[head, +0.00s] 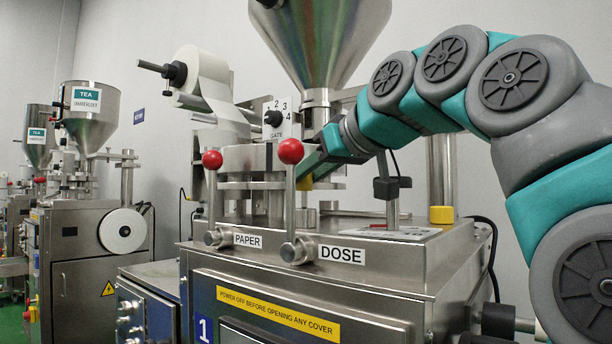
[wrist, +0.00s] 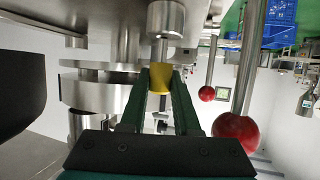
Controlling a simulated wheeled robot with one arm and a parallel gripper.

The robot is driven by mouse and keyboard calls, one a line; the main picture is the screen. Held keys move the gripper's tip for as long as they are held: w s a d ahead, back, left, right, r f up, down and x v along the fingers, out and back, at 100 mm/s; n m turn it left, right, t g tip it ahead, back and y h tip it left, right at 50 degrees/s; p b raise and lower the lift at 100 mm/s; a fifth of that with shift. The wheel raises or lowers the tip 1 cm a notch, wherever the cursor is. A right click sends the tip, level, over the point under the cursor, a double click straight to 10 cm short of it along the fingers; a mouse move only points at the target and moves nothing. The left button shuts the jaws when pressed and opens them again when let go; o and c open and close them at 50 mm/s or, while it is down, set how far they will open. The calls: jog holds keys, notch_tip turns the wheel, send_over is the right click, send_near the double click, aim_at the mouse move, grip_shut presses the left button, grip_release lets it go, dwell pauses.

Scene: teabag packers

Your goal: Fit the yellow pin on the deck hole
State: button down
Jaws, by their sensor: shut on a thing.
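My gripper (head: 310,172) is behind the red-knobbed levers on the tea machine's deck, and the lever in front partly hides its tip. In the wrist view my gripper (wrist: 160,88) is shut on the yellow pin (wrist: 166,80), a yellow cylinder between the two dark green fingers. A steel rod and a wider steel collar (wrist: 164,20) line up with the pin's far end. I cannot tell whether they touch it. A small yellow patch of the pin (head: 305,183) shows in the head view. The deck (head: 340,226) is steel. I cannot make out the hole.
Two levers with red knobs, PAPER (head: 212,159) and DOSE (head: 291,150), stand at the deck's front. A hopper (head: 318,40) hangs above. A dark clamp (head: 391,188) stands nearer the middle.

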jog(key=shift+f+b, duration=0.95)
jog(key=shift+f, duration=0.45)
jog(key=c, duration=0.6)
grip_release()
jog(key=shift+r, duration=0.1)
jog(key=shift+o, duration=0.2)
jog(key=v, duration=0.7)
jog(key=shift+s+d+r, duration=0.15)
jog(key=shift+s+r, duration=0.05)
jog(key=shift+s, duration=0.05)
